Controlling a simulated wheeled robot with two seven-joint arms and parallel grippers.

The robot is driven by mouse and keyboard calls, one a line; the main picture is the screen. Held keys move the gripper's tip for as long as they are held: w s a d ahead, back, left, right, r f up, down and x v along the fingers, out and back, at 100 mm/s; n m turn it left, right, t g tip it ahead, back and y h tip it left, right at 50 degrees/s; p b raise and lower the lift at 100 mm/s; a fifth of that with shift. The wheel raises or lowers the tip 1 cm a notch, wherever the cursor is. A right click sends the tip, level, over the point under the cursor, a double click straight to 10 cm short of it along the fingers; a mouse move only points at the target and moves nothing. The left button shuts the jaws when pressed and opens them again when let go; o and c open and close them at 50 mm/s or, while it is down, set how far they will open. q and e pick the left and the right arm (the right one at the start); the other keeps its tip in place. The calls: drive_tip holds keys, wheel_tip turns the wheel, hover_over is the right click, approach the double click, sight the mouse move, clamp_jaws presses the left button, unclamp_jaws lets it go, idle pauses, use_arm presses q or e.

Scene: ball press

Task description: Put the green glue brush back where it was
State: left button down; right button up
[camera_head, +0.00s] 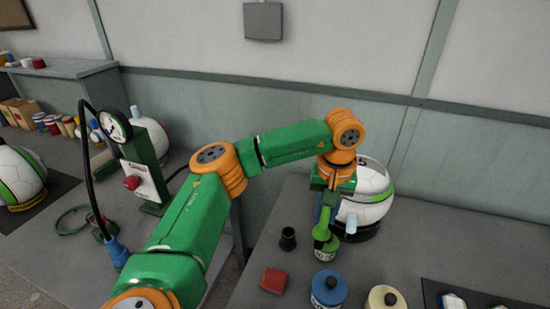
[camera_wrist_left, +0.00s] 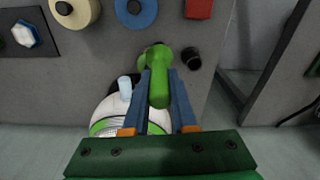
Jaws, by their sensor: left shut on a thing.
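The green glue brush (camera_head: 325,217) is held upright in my left gripper (camera_head: 330,190). Its green handle (camera_wrist_left: 159,88) shows between the blue fingers in the left wrist view. A green pot with a pale label (camera_head: 325,249) stands right below the brush; the brush's lower end is hidden, so I cannot tell whether it is inside the pot. A small black cup (camera_head: 288,238) stands empty-looking just left of it; it also shows in the left wrist view (camera_wrist_left: 191,57). My right gripper is out of view.
A white and green ball (camera_head: 372,190) with a pale blue peg (camera_head: 351,223) sits close behind the gripper. A red block (camera_head: 273,281), a blue pot (camera_head: 328,290) and a cream pot (camera_head: 385,299) stand in front. A dark mat (camera_head: 430,290) lies at right.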

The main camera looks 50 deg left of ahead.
use_arm(q)
drive_tip(key=a+n+b, duration=0.1)
drive_tip(key=a+n, duration=0.5)
drive_tip(key=a, duration=0.4)
wheel_tip(320, 180, down, 10)
drive_tip(key=p, duration=0.1)
drive_tip(key=shift+a+y, duration=0.3)
drive_tip(key=shift+a, duration=0.05)
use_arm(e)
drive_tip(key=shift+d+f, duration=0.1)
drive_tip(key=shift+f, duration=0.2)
use_arm(q)
drive_tip(key=shift+w+f, duration=0.1)
drive_tip(key=shift+f, duration=0.05)
drive_tip(key=c, duration=0.7)
unclamp_jaws()
